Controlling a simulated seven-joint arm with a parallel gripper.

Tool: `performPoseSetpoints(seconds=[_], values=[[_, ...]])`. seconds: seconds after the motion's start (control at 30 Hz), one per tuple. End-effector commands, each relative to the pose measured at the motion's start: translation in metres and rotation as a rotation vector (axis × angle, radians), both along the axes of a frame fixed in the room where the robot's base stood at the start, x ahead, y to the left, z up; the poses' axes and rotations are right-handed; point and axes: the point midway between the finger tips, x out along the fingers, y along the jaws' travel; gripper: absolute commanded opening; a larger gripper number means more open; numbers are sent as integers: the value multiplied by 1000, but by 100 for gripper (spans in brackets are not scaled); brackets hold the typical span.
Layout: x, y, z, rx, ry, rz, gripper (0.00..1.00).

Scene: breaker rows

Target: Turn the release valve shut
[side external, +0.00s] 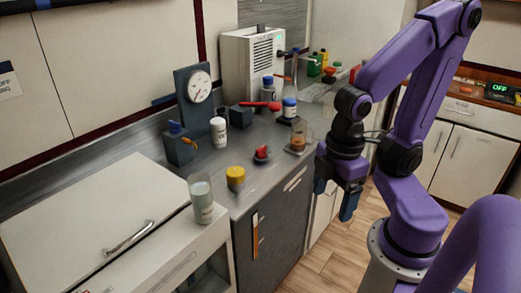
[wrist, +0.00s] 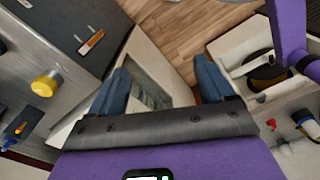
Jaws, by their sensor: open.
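The release valve is not labelled, so I cannot tell which fitting it is. A red lever (side external: 260,105) sits on a dark block on the counter, near the white machine. An orange lever (side external: 190,143) sticks out of a dark block with a blue top, below the gauge stand; what looks like the same lever shows at the left edge of the wrist view (wrist: 20,128). My gripper (side external: 336,195) is open and empty, off the counter's front edge, apart from both levers. In the wrist view its two blue fingers (wrist: 160,72) are spread wide.
A round gauge (side external: 199,87) stands at the back. A yellow-topped item (side external: 235,178), a glass (side external: 201,200), a white bottle (side external: 218,132), a small red item (side external: 262,153) and a brown beaker (side external: 298,139) stand on the counter.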

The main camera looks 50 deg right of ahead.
Motion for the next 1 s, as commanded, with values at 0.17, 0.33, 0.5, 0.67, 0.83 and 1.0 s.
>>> performPoseSetpoints(seconds=[0.17, 0.33, 0.5, 0.67, 0.83, 1.0], values=[[16, 6, 5, -1, 2, -103, 43], [64, 17, 16, -3, 7, -394, 43], [123, 17, 26, -2, 12, -733, 43], [179, 4, 33, -2, 17, -1050, 43], [237, -24, 38, -2, 23, -1386, 43], [289, -68, 39, 0, 28, -1723, 43]])
